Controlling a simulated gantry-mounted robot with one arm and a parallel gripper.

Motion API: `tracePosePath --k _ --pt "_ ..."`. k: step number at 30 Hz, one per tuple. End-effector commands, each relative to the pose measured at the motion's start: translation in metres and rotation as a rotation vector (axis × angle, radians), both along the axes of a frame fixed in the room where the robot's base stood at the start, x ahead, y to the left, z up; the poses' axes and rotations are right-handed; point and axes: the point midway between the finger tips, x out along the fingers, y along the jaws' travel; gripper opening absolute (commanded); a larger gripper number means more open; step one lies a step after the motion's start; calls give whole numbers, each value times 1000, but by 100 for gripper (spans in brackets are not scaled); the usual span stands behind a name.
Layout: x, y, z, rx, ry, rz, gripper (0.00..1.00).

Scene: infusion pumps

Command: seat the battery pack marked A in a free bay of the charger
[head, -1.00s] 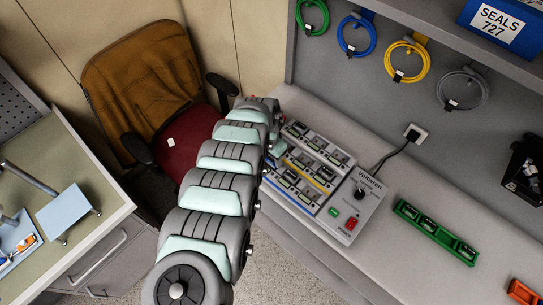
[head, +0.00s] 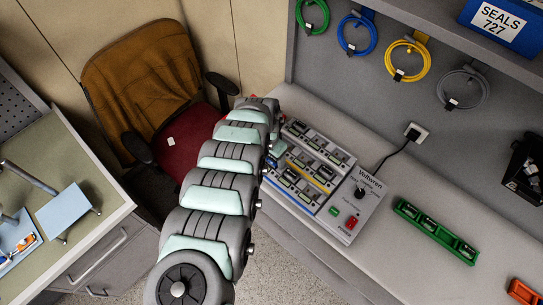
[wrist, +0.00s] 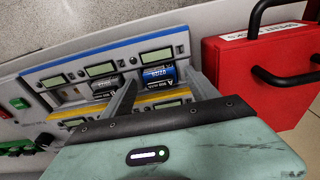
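The charger (head: 345,213) stands on the right bench, with rows of bays and small displays. In the wrist view its blue-striped row (wrist: 82,62) faces me. A blue battery pack (wrist: 155,74) with a "900 mAh" label is at the bay under the right display of that row. My gripper (wrist: 162,80) has one finger on each side of this pack. A narrow gap seems to show on the right, but I cannot tell whether the fingers touch it. How deep the pack sits is also unclear. A darker pack (wrist: 105,88) sits in the bay to the left.
A red case (wrist: 262,75) with black handles is close on the right in the wrist view. A green holder (head: 436,232) with dark slots lies right of the charger. A power cable (head: 392,155) runs to the wall. An office chair (head: 150,90) stands left of my arm.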

Motion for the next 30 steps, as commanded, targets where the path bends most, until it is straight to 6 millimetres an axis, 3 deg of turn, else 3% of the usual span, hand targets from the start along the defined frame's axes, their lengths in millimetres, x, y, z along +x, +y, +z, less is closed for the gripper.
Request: tracePosePath --k 13,30 --pt "0 1 9 -1 -1 0 72" --pt "-7 9 94 2 -2 0 72"
